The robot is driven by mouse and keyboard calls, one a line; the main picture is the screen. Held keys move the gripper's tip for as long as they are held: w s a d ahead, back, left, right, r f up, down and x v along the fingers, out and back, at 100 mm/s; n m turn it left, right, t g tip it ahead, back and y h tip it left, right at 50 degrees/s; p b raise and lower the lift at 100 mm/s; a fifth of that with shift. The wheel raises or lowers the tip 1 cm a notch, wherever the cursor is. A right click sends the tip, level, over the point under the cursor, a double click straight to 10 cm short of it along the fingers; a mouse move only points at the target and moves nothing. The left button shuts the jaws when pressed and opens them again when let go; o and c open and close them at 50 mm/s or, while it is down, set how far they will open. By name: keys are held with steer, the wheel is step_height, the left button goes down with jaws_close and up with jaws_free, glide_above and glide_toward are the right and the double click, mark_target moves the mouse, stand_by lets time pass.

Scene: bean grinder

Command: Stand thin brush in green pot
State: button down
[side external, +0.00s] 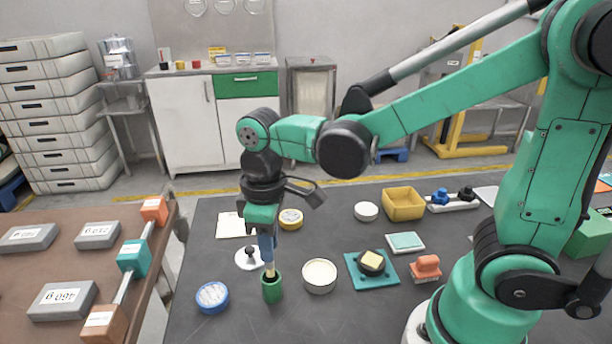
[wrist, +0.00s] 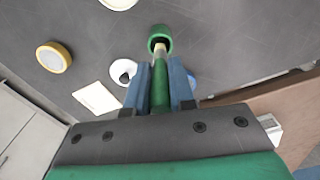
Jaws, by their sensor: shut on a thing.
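The green pot (side external: 272,291) stands upright on the dark table; in the wrist view the green pot (wrist: 159,36) is straight ahead of the fingertips. My gripper (side external: 266,250) points down just above the pot, its blue fingers shut on the thin brush. In the wrist view my gripper (wrist: 161,88) holds the brush's green handle (wrist: 160,95) between the fingers. The brush's pale lower part (side external: 270,269) points down to the pot's mouth and appears to enter it. Its lower end is hidden, so I cannot tell whether it touches the bottom.
A white disc with a black knob (side external: 249,258) is just left of the pot. A cream round dish (side external: 320,276) is close on the right, a blue tape roll (side external: 212,297) at left. A yellow tape roll (side external: 291,219) lies behind. Table in front of the pot is clear.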

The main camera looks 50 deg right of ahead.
mark_target(272, 275)
steer(key=shift+f, duration=2.25)
stand_by(3.1)
steer(key=shift+c, duration=0.5)
jaws_free()
steer(key=shift+r, duration=3.5)
steer(key=shift+d, duration=0.1)
